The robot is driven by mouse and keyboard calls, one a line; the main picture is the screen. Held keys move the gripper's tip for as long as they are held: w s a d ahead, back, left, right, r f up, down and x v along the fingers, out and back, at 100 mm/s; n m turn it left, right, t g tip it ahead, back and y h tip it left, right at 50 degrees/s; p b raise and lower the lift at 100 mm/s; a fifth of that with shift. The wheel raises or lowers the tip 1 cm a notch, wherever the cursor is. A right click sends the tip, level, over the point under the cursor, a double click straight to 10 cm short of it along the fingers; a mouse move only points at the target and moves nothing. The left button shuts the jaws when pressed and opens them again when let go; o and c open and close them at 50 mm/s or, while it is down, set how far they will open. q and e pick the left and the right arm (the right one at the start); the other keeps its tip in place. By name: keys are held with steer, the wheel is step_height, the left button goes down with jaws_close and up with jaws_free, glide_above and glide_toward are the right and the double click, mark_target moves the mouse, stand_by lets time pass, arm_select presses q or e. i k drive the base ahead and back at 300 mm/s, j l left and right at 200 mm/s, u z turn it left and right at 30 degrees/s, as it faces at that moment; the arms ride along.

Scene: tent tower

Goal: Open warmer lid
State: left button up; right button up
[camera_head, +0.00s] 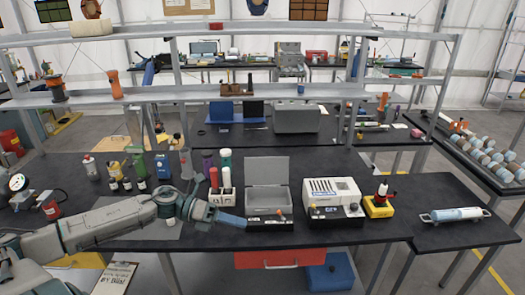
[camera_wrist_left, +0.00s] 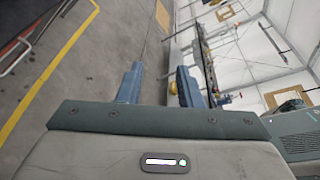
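The warmer (camera_head: 269,208) is a grey metal box with a dark front panel on the black bench, in the middle of the head view. Its lid (camera_head: 268,171) stands raised at the back, and the inside shows. My left gripper (camera_head: 240,221) reaches in from the left, with its blue fingertips at the warmer's front left corner. I cannot tell whether they touch it. In the wrist view, the two blue fingers (camera_wrist_left: 158,85) stand apart with nothing between them. My right gripper is not in view.
A white boxy device (camera_head: 333,198) stands close to the warmer's right, then a yellow unit (camera_head: 379,207). A white rack (camera_head: 222,196) with red and green-capped bottles stands just left. A shelf (camera_head: 200,93) spans above the bench.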

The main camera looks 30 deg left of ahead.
mark_target(260, 172)
steer(key=i+j, duration=1.4)
steer(key=j, duration=0.25)
